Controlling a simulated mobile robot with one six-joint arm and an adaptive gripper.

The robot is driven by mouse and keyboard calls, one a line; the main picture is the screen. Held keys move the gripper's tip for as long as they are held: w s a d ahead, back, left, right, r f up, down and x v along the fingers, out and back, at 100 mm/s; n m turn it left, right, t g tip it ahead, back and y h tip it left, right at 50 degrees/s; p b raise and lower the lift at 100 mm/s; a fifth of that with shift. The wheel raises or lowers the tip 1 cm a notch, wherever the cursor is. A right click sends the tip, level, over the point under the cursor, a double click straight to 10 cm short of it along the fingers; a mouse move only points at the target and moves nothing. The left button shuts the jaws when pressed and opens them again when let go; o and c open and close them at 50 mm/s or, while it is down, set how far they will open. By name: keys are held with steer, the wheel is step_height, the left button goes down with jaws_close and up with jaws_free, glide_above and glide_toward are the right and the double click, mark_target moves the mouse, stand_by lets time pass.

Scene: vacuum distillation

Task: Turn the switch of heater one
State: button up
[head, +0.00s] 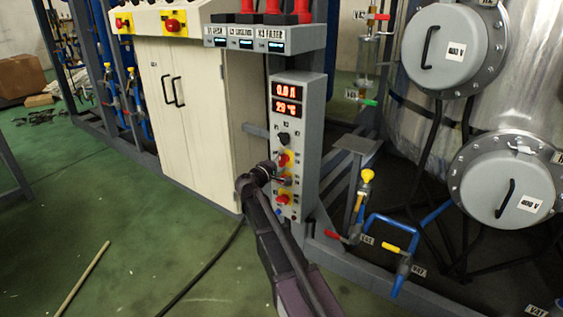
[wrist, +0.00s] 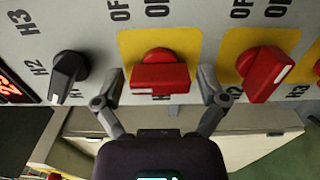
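The heater one switch (wrist: 160,75) is a red knob on a yellow plate. In the wrist view its bar lies level across the picture, with a white mark near its lower edge. The label below it is partly hidden. In the head view it is the top red knob (head: 283,159) on the grey control box (head: 311,120). My gripper (wrist: 161,85) is open, with one finger on each side of this switch and visible gaps to it. My gripper also shows in the head view (head: 273,171), close against the box front.
A black selector knob (wrist: 68,75) lies left of the switch in the wrist view. The second red switch (wrist: 265,73), its bar tilted, sits just right of my right finger. A third red switch shows at the right edge. The display (head: 288,98) glows red. A white cabinet (head: 190,100) stands left.

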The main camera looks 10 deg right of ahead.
steer(key=shift+s+a, duration=0.1)
steer(key=shift+s, duration=0.05)
stand_by(0.3)
steer(key=v, duration=1.1)
steer(key=shift+s+a, duration=0.2)
steer(key=shift+a, duration=0.05)
steer(key=s+d+f+m+g+y+p, duration=0.35)
steer(key=s+d+f+m+g, duration=0.25)
steer(key=s+d+f+g, duration=0.45)
steer(key=s+a+f+m+g+y+p, duration=0.1)
steer(key=s+a+y+p, duration=0.1)
steer(key=s+y, duration=0.45)
steer(key=s+a+f+m+g+y+p, duration=0.1)
steer(key=s+m+y, duration=0.15)
steer(key=s, duration=0.65)
step_height(320, 180, up, 38)
steer(key=p, duration=3.8)
steer(key=shift+a+r+n+y, duration=0.2)
steer(key=shift+r+n+y, duration=0.05)
steer(key=shift+n+y, duration=0.1)
